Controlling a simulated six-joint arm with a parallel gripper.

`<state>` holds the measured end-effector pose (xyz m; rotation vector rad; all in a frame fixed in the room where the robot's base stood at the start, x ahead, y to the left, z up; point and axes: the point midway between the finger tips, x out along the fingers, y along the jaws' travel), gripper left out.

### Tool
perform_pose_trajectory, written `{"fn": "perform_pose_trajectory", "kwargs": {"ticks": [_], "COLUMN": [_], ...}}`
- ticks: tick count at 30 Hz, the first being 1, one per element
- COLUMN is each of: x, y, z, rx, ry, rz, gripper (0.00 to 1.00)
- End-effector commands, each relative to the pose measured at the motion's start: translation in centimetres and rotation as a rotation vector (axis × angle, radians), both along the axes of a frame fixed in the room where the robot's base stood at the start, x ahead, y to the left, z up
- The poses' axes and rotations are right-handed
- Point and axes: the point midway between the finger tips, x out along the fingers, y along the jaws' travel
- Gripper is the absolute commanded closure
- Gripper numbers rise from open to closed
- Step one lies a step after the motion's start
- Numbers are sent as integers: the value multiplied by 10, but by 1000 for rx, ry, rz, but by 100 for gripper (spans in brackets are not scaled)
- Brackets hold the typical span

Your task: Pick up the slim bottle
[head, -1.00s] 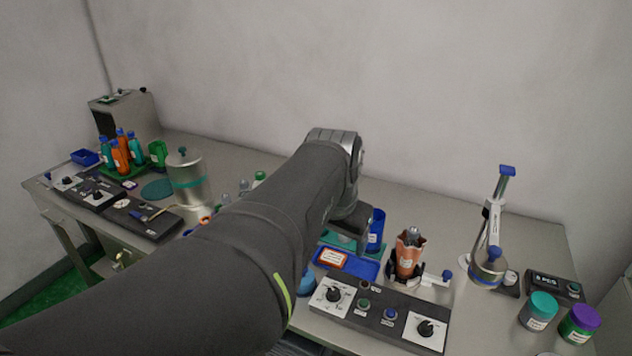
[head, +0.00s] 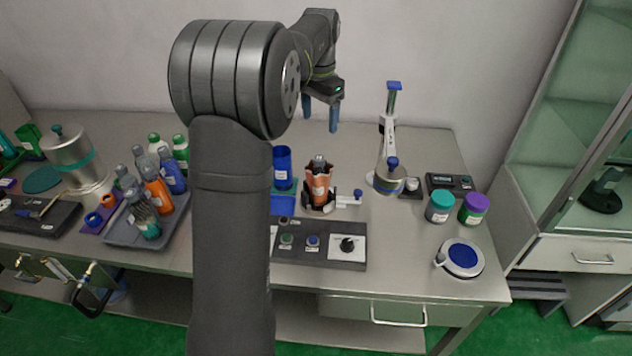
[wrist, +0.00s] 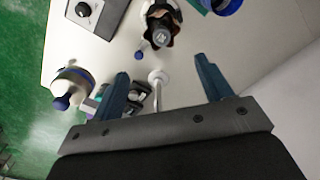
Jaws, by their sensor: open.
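I cannot tell for sure which bottle is the slim one. A bottle with a dark grey cap (head: 320,182) stands upright in a copper-coloured sleeve in a black holder; it also shows at the top of the wrist view (wrist: 162,30). Several more bottles lean in a grey tray at the left, among them an orange one (head: 157,190) and a blue one (head: 172,172). My gripper (head: 320,115) is open and empty, raised above the back of the table. Its blue fingers are spread in the wrist view (wrist: 162,78), apart from the holder's bottle.
A blue cup (head: 282,168) stands left of the holder. A control panel (head: 320,246) lies in front. A tall stand with a blue-topped post (head: 390,130) rises at the right, near teal-lidded (head: 439,207) and purple-lidded (head: 473,209) jars. My arm hides part of the table.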

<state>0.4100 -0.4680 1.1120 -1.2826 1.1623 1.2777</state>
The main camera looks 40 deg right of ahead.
Motion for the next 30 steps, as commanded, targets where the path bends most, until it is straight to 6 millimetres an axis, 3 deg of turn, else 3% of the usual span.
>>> {"fn": "perform_pose_trajectory", "kwargs": {"ticks": [5, 18, 30], "x": [0, 0, 2], "y": [-3, -3, -3], "z": [-19, -109, -139], "rx": [6, 5, 4], "ry": [5, 3, 3], "rz": [-8, -6, -6], "gripper": [28, 28, 28]}}
